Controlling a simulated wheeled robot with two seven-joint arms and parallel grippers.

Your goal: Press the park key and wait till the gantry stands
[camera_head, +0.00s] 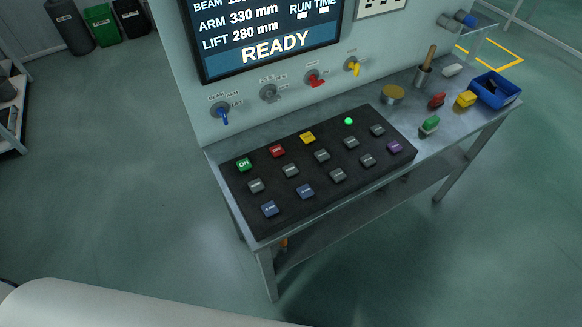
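A black key panel (318,219) lies on a metal bench below a wall screen. It carries a green ON key (244,165), a red key (277,151), a yellow key (308,138), several grey keys, two blue keys (270,209) and a purple key (394,147). Most key labels are too small to read, so I cannot tell which is the park key. A green lamp (348,121) glows on the panel. The screen (270,30) reads ARM 330 mm, LIFT 280 mm and READY. I see no gantry and neither gripper.
Above the panel are blue, grey, red and yellow switches (313,78). On the bench's right stand a brass disc (392,94), a cup with a wooden handle (423,77), coloured blocks and a blue bin (494,89). My white arm part crosses the bottom left. Floor in front is clear.

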